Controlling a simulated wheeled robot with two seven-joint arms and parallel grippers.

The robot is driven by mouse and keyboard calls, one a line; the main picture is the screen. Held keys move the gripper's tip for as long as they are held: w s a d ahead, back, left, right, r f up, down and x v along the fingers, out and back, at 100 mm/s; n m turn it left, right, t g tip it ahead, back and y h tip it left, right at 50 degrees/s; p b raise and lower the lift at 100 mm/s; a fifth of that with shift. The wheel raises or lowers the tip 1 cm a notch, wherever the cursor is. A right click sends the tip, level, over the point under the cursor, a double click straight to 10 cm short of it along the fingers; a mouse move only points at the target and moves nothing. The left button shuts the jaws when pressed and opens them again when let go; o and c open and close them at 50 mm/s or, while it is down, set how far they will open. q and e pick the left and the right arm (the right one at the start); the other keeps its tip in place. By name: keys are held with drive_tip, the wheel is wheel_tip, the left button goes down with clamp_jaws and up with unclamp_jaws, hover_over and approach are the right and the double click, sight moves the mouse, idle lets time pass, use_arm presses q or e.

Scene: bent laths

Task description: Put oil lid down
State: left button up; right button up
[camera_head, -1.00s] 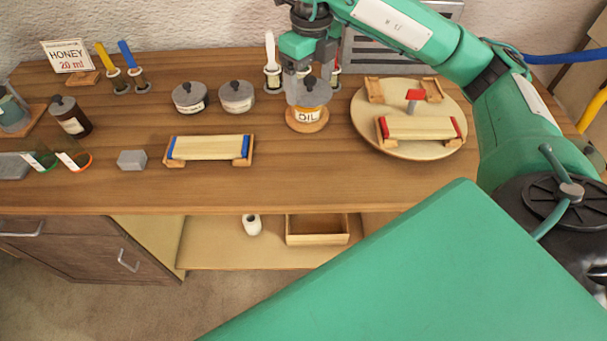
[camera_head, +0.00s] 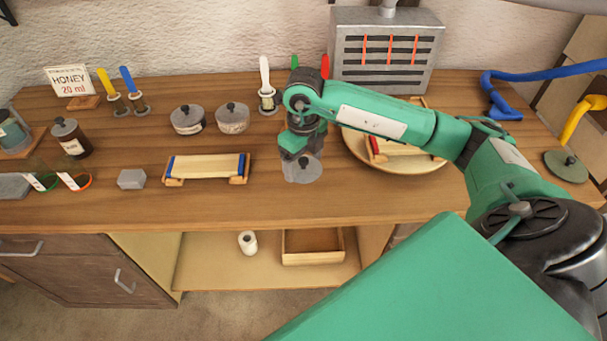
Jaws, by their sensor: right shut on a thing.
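The oil lid (camera_head: 303,173), a grey disc with a dark knob, is low over the wooden worktop (camera_head: 250,205), right of the blue-ended lath stand. My right gripper (camera_head: 301,162) points down at it from above and is shut on its knob. I cannot tell whether the lid touches the worktop. The oil jar is not visible; my right arm and gripper cover the place where it stood. My left gripper is out of view.
A lath stand with blue ends (camera_head: 207,168) lies left of the lid. A round board (camera_head: 425,164) with a red-ended stand is to the right, partly behind my arm. Two lidded jars (camera_head: 188,120) (camera_head: 232,118) stand behind. A slatted metal heater (camera_head: 384,55) is at the back.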

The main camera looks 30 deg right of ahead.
sight(303, 187)
drive_tip(key=shift+f, duration=1.1)
wheel_tip(303, 187, down, 4)
drive_tip(key=shift+r+p, duration=0.25)
drive_tip(key=shift+p, duration=0.15)
drive_tip(key=shift+f, duration=0.35)
drive_tip(key=o, duration=0.9)
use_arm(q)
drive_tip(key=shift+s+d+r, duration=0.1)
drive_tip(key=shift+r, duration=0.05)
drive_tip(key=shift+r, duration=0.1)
